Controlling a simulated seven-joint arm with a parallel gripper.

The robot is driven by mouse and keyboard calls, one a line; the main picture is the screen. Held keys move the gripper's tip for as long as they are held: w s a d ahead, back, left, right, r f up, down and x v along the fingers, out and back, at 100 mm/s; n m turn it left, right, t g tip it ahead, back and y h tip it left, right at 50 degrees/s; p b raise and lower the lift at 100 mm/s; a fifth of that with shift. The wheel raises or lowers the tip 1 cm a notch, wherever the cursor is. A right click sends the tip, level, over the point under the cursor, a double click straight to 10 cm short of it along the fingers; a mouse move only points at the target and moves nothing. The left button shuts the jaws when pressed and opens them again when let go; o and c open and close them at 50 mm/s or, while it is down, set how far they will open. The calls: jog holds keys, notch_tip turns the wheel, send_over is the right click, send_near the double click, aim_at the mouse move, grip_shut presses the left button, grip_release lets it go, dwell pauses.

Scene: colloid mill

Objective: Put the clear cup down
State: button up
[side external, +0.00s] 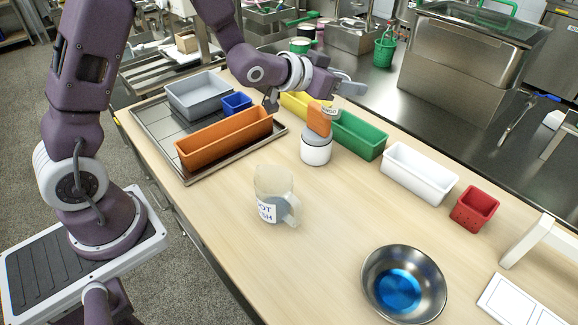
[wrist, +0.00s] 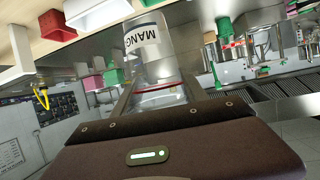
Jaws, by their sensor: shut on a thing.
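The clear cup (wrist: 158,68) carries a white label that begins "MANG". In the wrist view it sits between the fingers of my gripper (wrist: 163,98), which is shut on it. In the side view my gripper (side external: 348,88) is up above the bench, over the row of bins. A small white label (side external: 330,111) shows just below it, beside an orange block-like shape (side external: 319,120). This shape stands over a white and grey round unit (side external: 316,149). The cup's clear walls are hard to make out there, and I cannot tell whether it touches the unit.
A clear labelled jug (side external: 272,190) stands mid-bench. A metal bowl with blue inside (side external: 430,268) is at the front right. Green (side external: 360,136), white (side external: 420,172) and red (side external: 474,208) bins line the far edge. A tray (side external: 157,148) holds more bins. Bare wood lies around the jug.

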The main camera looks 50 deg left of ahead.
jog(key=s+a+r+m+h, duration=0.1)
jog(key=s+a, duration=0.2)
jog(key=s, duration=0.3)
jog(key=s+a+m+h, duration=0.1)
jog(key=s+a, duration=0.2)
jog(key=s, duration=0.2)
jog(key=a+f+n+y, duration=0.4)
jog(key=a, duration=0.7)
jog(key=a+f+n+y, duration=0.3)
jog(key=a+f+y, duration=0.1)
jog(key=a, duration=0.6)
jog(key=s+a+f+n+g+y, duration=0.2)
jog(key=s+a+f+n+y, duration=0.1)
jog(key=s+a, duration=0.4)
jog(key=s+a+f+n+g+y, duration=0.2)
jog(key=s+a+f+n, duration=0.15)
jog(key=a, duration=0.55)
jog(key=shift+m, duration=0.35)
jog(key=shift+s+d+f, duration=0.1)
jog(key=shift+s+f, duration=0.05)
jog(key=shift+f, duration=1.5)
jog(key=shift+s+d+f, duration=0.1)
jog(key=shift+s+f, duration=0.05)
jog(key=shift+f, duration=1.5)
jog(key=shift+f, duration=0.4)
jog(key=o, duration=1.4)
